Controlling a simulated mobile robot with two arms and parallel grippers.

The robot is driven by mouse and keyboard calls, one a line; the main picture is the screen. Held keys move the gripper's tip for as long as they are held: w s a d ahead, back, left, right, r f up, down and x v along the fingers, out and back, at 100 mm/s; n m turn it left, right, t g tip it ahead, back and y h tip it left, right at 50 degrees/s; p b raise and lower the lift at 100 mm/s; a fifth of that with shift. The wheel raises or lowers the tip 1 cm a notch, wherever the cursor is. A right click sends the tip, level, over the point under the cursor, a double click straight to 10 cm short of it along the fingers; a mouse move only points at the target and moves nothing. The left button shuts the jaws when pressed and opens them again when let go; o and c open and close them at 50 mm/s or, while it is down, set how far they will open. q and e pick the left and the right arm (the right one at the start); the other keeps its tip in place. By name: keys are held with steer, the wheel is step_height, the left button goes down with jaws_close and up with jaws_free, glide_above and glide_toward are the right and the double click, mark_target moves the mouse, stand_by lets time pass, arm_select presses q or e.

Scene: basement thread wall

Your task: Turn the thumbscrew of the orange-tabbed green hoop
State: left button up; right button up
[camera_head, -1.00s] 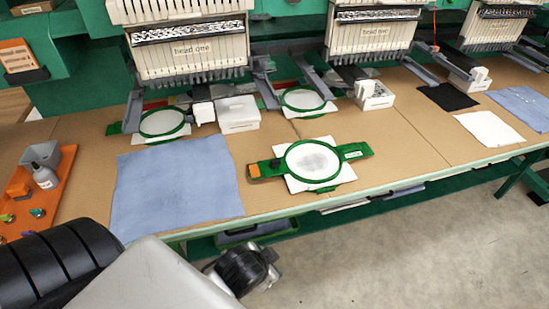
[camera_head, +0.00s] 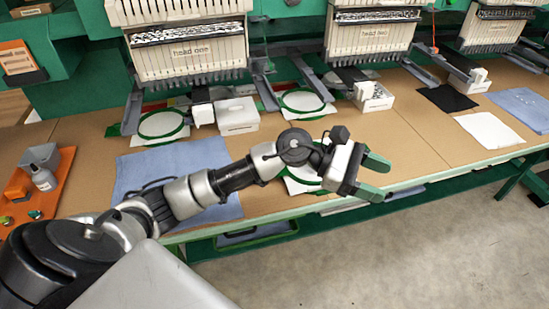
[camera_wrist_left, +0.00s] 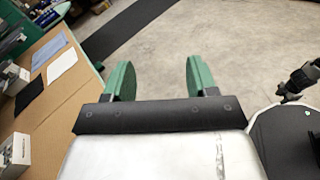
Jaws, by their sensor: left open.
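The orange-tabbed green hoop (camera_head: 309,183) lies on the table in the head view, mostly hidden behind my left forearm and wrist. Only bits of its green rim and white cloth show. Its orange tab and thumbscrew are hidden. My left gripper (camera_head: 379,178) is open and empty, to the right of the hoop and above the table's front edge, with its green fingers pointing right. In the left wrist view its two fingers (camera_wrist_left: 161,80) stand wide apart with only floor between them. My right gripper is not in view.
Two more green hoops, left (camera_head: 161,125) and middle (camera_head: 302,102), sit under the machine heads. A blue cloth (camera_head: 140,170) lies left of the hoop, partly under my arm. White boxes (camera_head: 237,116) stand behind. An orange tray (camera_head: 53,190) holds a bottle. Open floor lies at front right.

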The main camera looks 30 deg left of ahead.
arm_select(q)
steer(key=w+a+f+m+g+y, duration=0.15)
steer(key=a+m+y, duration=0.25)
steer(key=a+y, duration=0.65)
steer(key=w+a+m+g+y, duration=0.2)
steer(key=a+m+y, duration=0.3)
steer(key=a, duration=1)
steer(key=shift+n+y, duration=0.25)
steer(key=shift+n, duration=0.35)
step_height(320, 180, down, 10)
steer(key=shift+w+f+p, duration=0.1)
steer(key=shift+f+p, duration=0.1)
steer(key=shift+p, duration=0.3)
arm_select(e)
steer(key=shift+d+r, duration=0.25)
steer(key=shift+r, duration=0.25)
arm_select(q)
steer(key=shift+c, duration=0.3)
steer(key=c, duration=0.9)
